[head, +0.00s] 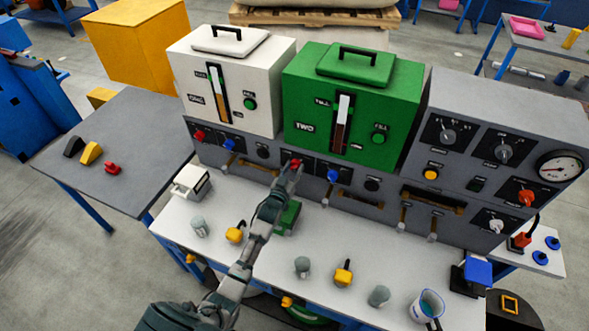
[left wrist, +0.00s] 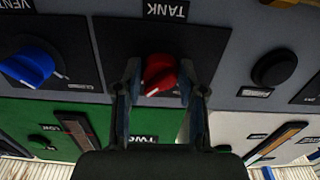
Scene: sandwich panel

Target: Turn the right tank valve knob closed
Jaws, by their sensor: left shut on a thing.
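The red tank knob (head: 294,162) is on the grey panel below the green tank marked TWO (head: 352,105). In the left wrist view, the red knob (left wrist: 160,72) appears upside down beneath the TANK label (left wrist: 165,9), with its white mark toward the lower left. My left gripper (head: 289,172) reaches up to the panel. Its two fingers (left wrist: 161,85) are on either side of the red knob and shut on it. In the head view the gripper partly hides the knob. My right gripper is not in view.
A blue vent knob (head: 333,175) sits just right of the red knob; the wrist view shows it on the left (left wrist: 30,66). Another red knob (head: 199,135) is under the white tank (head: 230,80). Grey and yellow parts and a beaker (head: 427,306) stand on the bench.

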